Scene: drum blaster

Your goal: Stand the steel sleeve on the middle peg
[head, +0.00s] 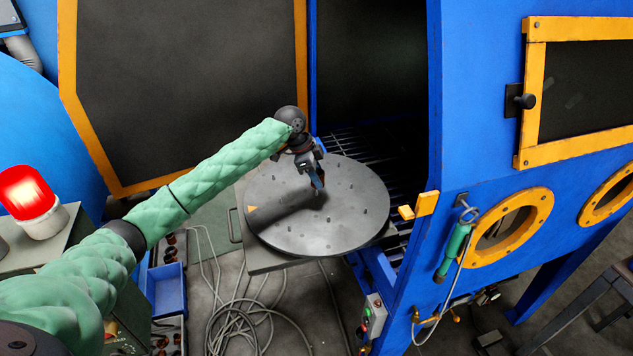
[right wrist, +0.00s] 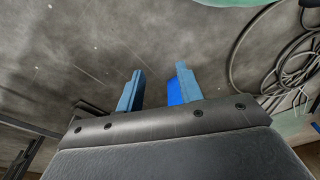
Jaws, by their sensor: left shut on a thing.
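My left gripper (head: 318,187) points down over the middle of a round dark turntable (head: 345,232). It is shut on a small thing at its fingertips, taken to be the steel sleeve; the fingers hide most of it. The middle peg is hidden or too small to make out beneath the gripper, so I cannot tell whether the sleeve touches it. Several short pegs stand around the disc, one at the right (head: 364,211). My right gripper (right wrist: 158,82) shows in the right wrist view with its blue fingers apart and nothing between them.
A blue cabinet (head: 465,110) stands open behind and right of the turntable. An orange-framed door (head: 180,90) is at the back left. A blue bin (head: 166,290) and small rings (head: 170,240) are at the left. Loose cables (head: 240,320) lie on the floor.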

